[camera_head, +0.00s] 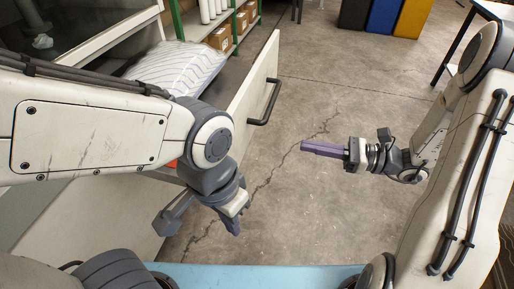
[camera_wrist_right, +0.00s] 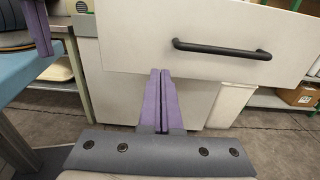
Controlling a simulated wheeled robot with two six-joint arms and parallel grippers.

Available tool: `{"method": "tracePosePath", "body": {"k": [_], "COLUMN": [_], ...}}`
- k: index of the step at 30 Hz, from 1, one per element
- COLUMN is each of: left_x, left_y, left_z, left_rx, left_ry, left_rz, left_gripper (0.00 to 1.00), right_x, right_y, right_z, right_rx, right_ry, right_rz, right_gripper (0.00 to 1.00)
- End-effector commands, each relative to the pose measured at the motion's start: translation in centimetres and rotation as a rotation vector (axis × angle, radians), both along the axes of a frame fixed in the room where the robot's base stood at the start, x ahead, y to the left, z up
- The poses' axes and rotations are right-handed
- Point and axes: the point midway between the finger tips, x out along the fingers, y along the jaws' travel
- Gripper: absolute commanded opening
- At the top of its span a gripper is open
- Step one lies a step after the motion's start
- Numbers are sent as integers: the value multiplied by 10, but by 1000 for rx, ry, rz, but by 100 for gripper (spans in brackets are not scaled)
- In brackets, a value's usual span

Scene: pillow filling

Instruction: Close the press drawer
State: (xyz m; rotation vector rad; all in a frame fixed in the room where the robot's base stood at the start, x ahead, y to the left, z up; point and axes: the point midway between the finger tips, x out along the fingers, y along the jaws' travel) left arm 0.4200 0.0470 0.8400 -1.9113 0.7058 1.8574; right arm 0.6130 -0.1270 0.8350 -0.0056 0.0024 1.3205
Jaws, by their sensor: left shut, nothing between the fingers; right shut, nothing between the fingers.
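The press drawer (camera_head: 255,88) is pulled out, its pale front panel standing out over the floor with a black bar handle (camera_head: 266,103). A striped pillow (camera_head: 178,68) lies inside it. My right gripper (camera_head: 305,146) is shut and empty, to the right of the drawer front and apart from it. In the right wrist view the drawer front (camera_wrist_right: 200,22) and its handle (camera_wrist_right: 222,49) are ahead of the shut purple fingers (camera_wrist_right: 160,75). My left gripper (camera_head: 235,226) is shut and points down near the drawer's near end. My left arm hides part of the drawer.
A green shelf rack (camera_head: 230,48) with cardboard boxes stands at the back. Black, blue and yellow bins (camera_head: 384,17) stand at the back right. A dark table (camera_head: 492,10) is at the right edge. The concrete floor before the drawer is clear.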

Motion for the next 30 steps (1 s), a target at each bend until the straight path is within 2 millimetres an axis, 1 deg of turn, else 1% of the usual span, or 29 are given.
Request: {"method": "tracePosePath", "body": {"k": [2, 5, 8, 15, 18, 21, 25, 30], "left_x": [0, 0, 0, 0, 0, 0, 0, 0], "left_y": [0, 0, 0, 0, 0, 0, 0, 0], "left_z": [-2, -1, -3, -6, -6, -7, -8, -8], "left_rx": [-1, -1, -1, -1, -1, -1, 0, 0], "left_ry": [-1, -1, -1, -1, -1, -1, 0, 0], "left_rz": [0, 0, 0, 0, 0, 0, 0, 0], "left_gripper": [0, 0, 0, 0, 0, 0, 0, 0], "right_x": [3, 6, 9, 22, 27, 32, 35, 38], "right_y": [0, 11, 28, 80, 99, 114, 127, 133], "right_z": [-2, -1, -1, -1, -1, -1, -1, -1], "right_rx": [10, 9, 8, 6, 6, 6, 7, 6], "right_ry": [4, 3, 2, 0, 2, 2, 1, 2], "right_rz": [-14, -12, -8, -5, -6, -7, -8, -11], "right_gripper": [0, 0, 0, 0, 0, 0, 0, 0]}}
